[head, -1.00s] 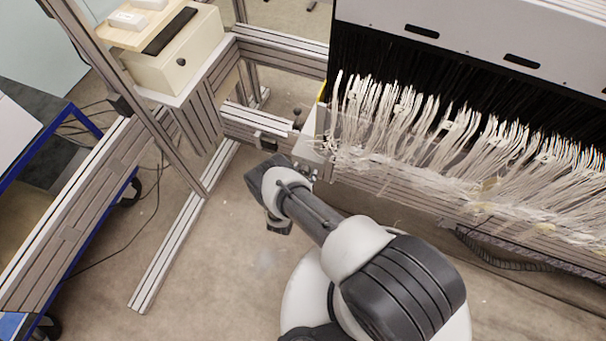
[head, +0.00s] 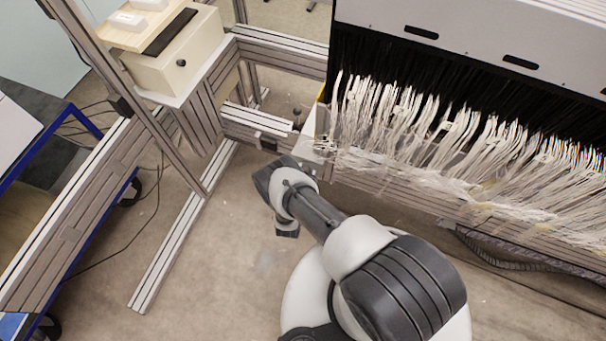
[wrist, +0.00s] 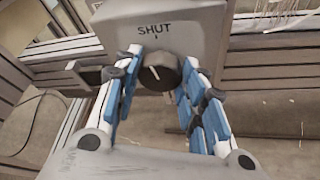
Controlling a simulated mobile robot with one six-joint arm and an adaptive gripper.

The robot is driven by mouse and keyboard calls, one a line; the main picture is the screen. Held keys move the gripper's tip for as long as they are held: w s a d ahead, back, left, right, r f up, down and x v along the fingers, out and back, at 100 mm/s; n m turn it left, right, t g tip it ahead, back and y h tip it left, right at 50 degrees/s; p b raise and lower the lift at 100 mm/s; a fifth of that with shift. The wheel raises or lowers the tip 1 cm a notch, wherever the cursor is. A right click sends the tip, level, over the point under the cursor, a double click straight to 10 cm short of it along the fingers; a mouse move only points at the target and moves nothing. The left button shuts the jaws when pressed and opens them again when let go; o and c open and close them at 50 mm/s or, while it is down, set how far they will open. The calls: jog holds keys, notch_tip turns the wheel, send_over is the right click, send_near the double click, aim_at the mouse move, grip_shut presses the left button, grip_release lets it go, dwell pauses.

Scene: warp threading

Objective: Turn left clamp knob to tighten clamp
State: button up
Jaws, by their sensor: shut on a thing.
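The left clamp knob (wrist: 158,76) is a dark round knob with a white pointer line, on the face of a grey clamp housing (wrist: 188,22) in the wrist view. The housing is marked "SHUT" with a small tick above the knob. The pointer line leans to the upper left, off the tick. My gripper (wrist: 158,88) has its blue-padded fingers on either side of the knob and is shut on it. In the head view my wrist (head: 287,185) is beside the left end of the thread-covered beam; the knob and fingers cannot be made out there.
White warp threads (head: 440,125) hang in a dense row along the beam to the right. An aluminium frame (head: 185,235) stands to the left, with a cream box (head: 178,62) on top. A blue-edged cart (head: 85,165) is at the far left. Open floor lies between frame and arm.

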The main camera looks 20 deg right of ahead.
jog(key=shift+m+t, duration=0.4)
jog(key=shift+m, duration=0.1)
jog(key=o, duration=1.1)
jog(key=shift+c, duration=0.2)
jog(key=v, duration=1.2)
jog(key=shift+d, duration=0.15)
jog(key=shift+r, duration=0.1)
